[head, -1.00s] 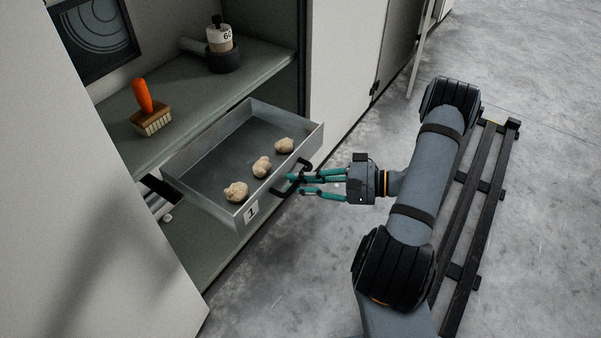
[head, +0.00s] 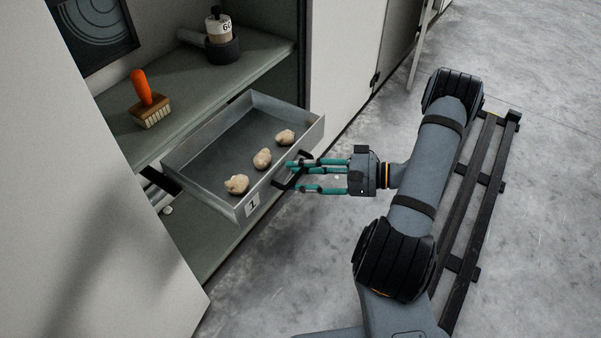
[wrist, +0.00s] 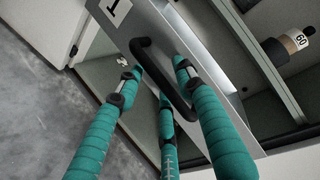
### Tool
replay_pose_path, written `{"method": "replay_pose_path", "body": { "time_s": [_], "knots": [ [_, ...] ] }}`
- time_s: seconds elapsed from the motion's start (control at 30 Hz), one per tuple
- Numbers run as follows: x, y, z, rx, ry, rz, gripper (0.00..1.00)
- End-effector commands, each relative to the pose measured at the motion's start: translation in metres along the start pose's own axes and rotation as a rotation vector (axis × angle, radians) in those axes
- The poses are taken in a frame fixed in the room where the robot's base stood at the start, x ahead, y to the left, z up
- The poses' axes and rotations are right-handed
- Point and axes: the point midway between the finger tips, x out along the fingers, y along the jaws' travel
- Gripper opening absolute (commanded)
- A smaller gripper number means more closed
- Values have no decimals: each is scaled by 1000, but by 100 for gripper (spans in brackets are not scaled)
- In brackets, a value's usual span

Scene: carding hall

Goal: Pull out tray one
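Tray one (head: 252,117) is a grey metal drawer with a "1" label on its front, drawn out of the cabinet. Several pale lumps (head: 262,159) lie in it. Its black bar handle (head: 293,171) is on the front face; it also shows in the wrist view (wrist: 157,68). My gripper (head: 298,176) has teal fingers and is open at the handle. In the wrist view my gripper (wrist: 156,77) has its fingers spread on both sides of the bar, with visible gaps and no clear grip.
A pale cabinet door (head: 90,200) stands at left.

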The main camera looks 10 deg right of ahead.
Motion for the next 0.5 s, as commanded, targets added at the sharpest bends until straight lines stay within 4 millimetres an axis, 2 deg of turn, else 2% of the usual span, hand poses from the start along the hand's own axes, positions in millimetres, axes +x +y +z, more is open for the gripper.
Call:
{"method": "replay_pose_path", "body": {
  "time_s": [0.17, 0.5],
  "knots": [
    [-11, 0, -1, -1, 3, 0, 37],
    [-79, 0, -1, -1, 4, 1, 37]
  ]
}}
